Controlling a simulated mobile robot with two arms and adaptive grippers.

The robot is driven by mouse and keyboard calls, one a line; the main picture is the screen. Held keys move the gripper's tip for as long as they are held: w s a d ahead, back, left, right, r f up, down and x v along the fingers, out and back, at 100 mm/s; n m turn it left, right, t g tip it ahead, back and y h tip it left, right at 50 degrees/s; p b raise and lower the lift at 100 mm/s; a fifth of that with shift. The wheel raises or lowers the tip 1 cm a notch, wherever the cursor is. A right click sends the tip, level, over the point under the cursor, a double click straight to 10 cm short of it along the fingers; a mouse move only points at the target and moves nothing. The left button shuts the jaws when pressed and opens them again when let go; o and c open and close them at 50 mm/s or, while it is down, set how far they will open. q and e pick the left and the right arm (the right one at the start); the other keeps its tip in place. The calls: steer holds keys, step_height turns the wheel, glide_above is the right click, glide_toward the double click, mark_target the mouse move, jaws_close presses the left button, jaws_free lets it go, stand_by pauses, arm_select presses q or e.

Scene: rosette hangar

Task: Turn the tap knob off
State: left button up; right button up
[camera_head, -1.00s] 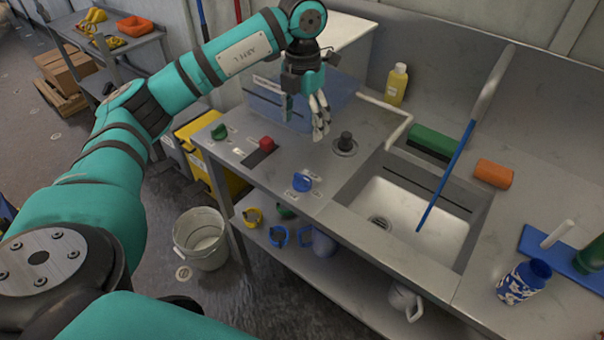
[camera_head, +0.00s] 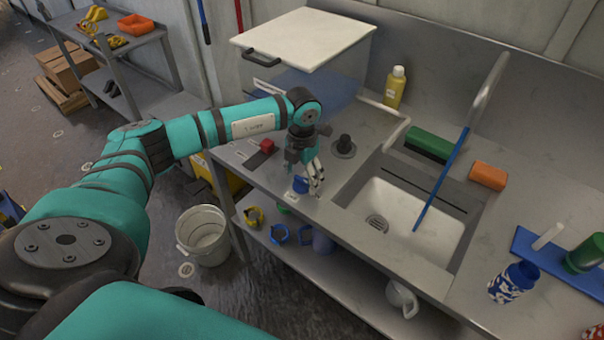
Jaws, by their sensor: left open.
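A blue knob (camera_head: 300,184) sits on the steel counter's front left part, with small white labels beside it. It looks like the tap knob, but the label text is too small to read. My left gripper (camera_head: 316,189) is open and points down just right of the knob, its fingers partly overlapping it. I cannot tell whether they touch. My right gripper is out of view.
A red switch (camera_head: 267,146) and a black round fitting (camera_head: 344,146) are near the gripper. A white-lidded box (camera_head: 300,40) stands behind. A yellow bottle (camera_head: 395,87), green block (camera_head: 430,144) and orange block (camera_head: 489,176) are near the sink. A bucket (camera_head: 203,236) stands on the floor.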

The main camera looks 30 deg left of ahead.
arm_select(q)
steer(key=shift+f, duration=0.4)
steer(key=shift+c, duration=0.4)
steer(key=c, duration=1.1)
